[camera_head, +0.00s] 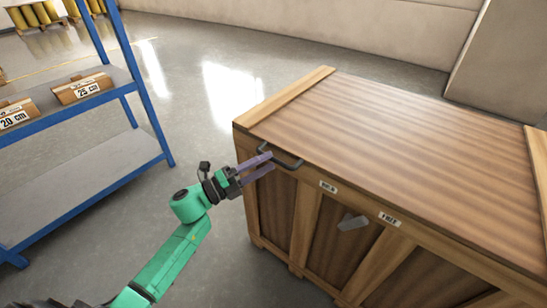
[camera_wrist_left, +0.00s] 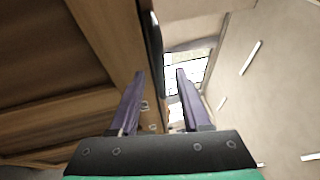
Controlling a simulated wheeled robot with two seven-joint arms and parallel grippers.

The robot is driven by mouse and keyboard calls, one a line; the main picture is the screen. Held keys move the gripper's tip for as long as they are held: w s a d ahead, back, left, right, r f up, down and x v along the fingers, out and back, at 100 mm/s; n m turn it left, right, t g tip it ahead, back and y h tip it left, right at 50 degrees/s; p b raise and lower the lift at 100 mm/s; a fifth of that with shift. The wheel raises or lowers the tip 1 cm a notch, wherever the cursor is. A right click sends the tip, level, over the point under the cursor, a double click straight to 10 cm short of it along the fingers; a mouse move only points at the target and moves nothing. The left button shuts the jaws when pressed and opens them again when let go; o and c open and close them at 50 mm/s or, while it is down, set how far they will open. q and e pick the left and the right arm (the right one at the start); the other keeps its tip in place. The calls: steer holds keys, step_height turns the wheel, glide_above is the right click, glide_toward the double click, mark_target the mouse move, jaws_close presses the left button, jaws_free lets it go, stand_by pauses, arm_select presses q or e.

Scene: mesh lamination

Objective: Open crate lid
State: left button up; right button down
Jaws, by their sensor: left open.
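The large wooden crate (camera_head: 275,212) stands on the floor at the right in the head view. Its striped wooden lid (camera_head: 400,140) lies flat and shut on top. A dark bar handle (camera_head: 288,161) sits at the lid's front edge near the left corner; it also shows in the wrist view (camera_wrist_left: 153,50). My left gripper (camera_head: 271,161) is open at this handle, its two purple fingers pointing toward the crate. In the wrist view the open fingers (camera_wrist_left: 160,76) point toward the handle, which lies just past their tips. I cannot tell whether they touch it. My right gripper is not in view.
A blue shelf rack (camera_head: 128,72) with labelled boxes (camera_head: 82,90) stands at the left. A grey metal plate (camera_head: 352,223) and small white labels (camera_head: 390,219) are on the crate's front. A pale wall (camera_head: 330,22) runs behind. The floor (camera_head: 190,85) between rack and crate is clear.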

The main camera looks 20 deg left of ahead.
mark_target(273, 159)
arm_select(q)
steer(key=shift+x, duration=1.6)
jaws_close()
steer(key=shift+f, duration=0.1)
